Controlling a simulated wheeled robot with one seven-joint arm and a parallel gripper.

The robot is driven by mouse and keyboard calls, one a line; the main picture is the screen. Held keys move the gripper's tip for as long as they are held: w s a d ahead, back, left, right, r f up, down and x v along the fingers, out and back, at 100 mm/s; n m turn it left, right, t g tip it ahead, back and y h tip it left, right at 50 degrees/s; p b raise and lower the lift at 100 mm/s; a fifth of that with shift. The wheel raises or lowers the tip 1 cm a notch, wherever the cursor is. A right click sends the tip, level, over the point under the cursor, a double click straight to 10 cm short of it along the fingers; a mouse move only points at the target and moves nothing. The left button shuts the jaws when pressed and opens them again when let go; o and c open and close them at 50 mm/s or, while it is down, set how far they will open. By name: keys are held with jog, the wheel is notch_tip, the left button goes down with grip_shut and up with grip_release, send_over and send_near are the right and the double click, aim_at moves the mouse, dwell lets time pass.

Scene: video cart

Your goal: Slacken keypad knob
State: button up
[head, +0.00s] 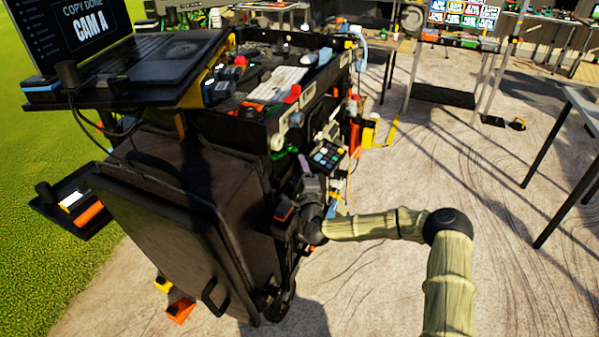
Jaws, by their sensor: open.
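A small keypad (327,157) with coloured buttons is mounted at the right side of the black video cart (240,165), below its top tray. My gripper (304,165) is at the end of my pale, segmented arm, just left of and slightly below the keypad, close to the cart's side. It is dark against the dark cart, and its fingertips are hard to make out. I see nothing held in it. A knob belonging to the keypad cannot be made out clearly; it is small or hidden near my gripper.
A laptop (150,62) stands on the cart's upper shelf. The cart's tray is crowded with cables and tools. A black case (165,215) leans at the cart's front. A table (580,105) stands at right. The ground (440,130) between is mostly clear.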

jog(key=c, duration=1)
jog(key=shift+r+n+p, duration=0.3)
jog(key=shift+n+p, duration=0.1)
jog(key=shift+p, duration=0.5)
jog(key=n+g+p, duration=0.1)
jog(key=p, duration=0.1)
jog(key=n+g+p, duration=0.1)
jog(key=p, duration=0.1)
jog(key=shift+r+g+h+p, duration=0.2)
jog(key=shift+g+h+p, duration=0.1)
jog(key=shift+w+d+f+n+g+p, duration=0.1)
jog(key=shift+d+f+n+g+p, duration=0.05)
jog(key=shift+f+n+g+p, duration=0.2)
